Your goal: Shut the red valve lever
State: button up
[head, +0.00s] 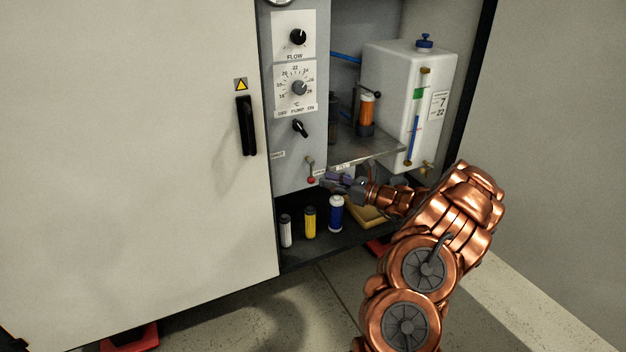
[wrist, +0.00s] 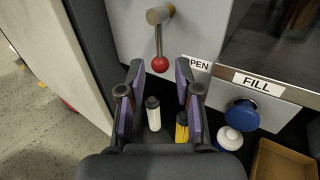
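The red valve lever is a short metal rod with a red ball (wrist: 160,64) at its lower end. It hangs nearly straight down from a metal pivot (wrist: 160,14) on the grey panel. An OPEN label (wrist: 196,63) is to the right of the ball. In the head view the lever's red ball (head: 311,180) is at the panel's lower edge, just left of my gripper (head: 332,180). In the wrist view my gripper (wrist: 158,82) is open, its two fingers apart and empty. The ball shows between and beyond the fingertips; I cannot tell contact.
A small label (head: 278,154) is left of the lever in the head view. A blue knob (wrist: 242,112) sits under a FILL label (wrist: 259,84). White, yellow and blue bottles stand on the cabinet floor. The large cabinet door (head: 130,140) is at the left. A metal shelf (head: 375,150) is above right.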

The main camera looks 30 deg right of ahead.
jog(key=shift+b+x, duration=0.8)
jog(key=shift+x, duration=1.95)
grip_shut()
jog(key=shift+f, duration=0.15)
